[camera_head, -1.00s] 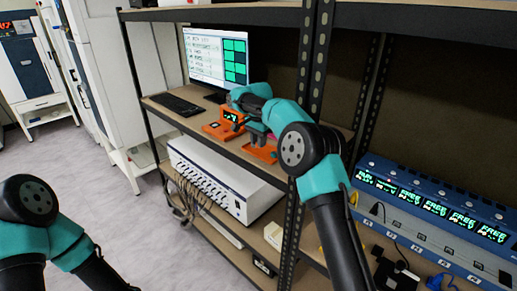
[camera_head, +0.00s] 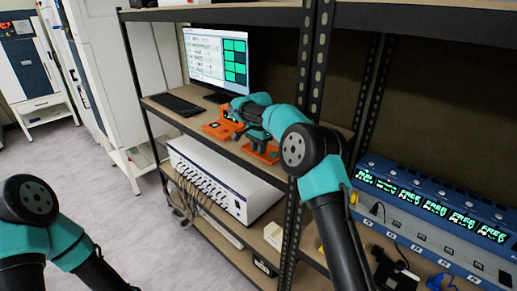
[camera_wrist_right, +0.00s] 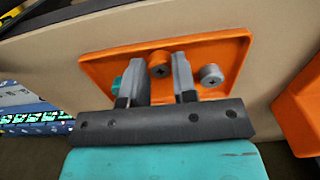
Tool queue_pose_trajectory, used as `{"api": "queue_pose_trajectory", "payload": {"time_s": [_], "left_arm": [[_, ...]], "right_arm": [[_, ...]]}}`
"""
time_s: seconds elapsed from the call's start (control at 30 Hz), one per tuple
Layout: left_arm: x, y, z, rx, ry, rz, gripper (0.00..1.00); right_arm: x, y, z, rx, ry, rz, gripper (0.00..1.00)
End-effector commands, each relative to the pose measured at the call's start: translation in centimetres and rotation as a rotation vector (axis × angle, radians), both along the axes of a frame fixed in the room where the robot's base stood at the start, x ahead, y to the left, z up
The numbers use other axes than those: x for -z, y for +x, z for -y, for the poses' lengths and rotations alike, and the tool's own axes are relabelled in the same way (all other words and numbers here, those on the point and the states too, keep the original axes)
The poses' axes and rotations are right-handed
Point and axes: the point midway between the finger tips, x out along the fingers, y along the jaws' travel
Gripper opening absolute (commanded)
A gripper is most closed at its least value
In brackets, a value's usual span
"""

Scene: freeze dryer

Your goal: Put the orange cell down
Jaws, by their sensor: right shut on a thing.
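The orange cell (camera_wrist_right: 160,63) is a small round piece with a cross mark on its end. In the right wrist view it sits between the two fingers of my right gripper (camera_wrist_right: 158,82), which is shut on it. Behind it is a shallow orange tray (camera_wrist_right: 225,50); I cannot tell whether the cell touches it. A grey cell (camera_wrist_right: 211,75) is right of the fingers and a teal cell (camera_wrist_right: 117,84) is left, partly hidden. In the head view the gripper (camera_head: 259,147) is over the tray (camera_head: 271,157) on the shelf. My left gripper is out of frame.
An orange device (camera_head: 215,131) stands left of the tray. A keyboard (camera_head: 178,104) and monitor (camera_head: 205,60) are further left and back. A shelf post (camera_head: 303,130) stands close to my right arm. A white instrument (camera_head: 215,175) is on the shelf below.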

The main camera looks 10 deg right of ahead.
Motion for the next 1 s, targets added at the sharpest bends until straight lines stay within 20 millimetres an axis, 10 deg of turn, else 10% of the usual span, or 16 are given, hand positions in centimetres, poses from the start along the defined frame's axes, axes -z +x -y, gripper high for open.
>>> {"api": "queue_pose_trajectory", "payload": {"time_s": [0.57,0.8,1.0], "left_arm": [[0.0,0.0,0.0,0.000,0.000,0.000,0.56],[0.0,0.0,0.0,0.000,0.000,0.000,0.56],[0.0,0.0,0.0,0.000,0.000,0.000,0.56]], "right_arm": [[1.9,-0.1,0.0,0.000,0.000,-0.012,0.13],[2.0,-0.1,0.1,0.002,0.001,-0.013,0.46],[2.0,-0.2,0.2,0.002,0.001,-0.016,0.52]]}}
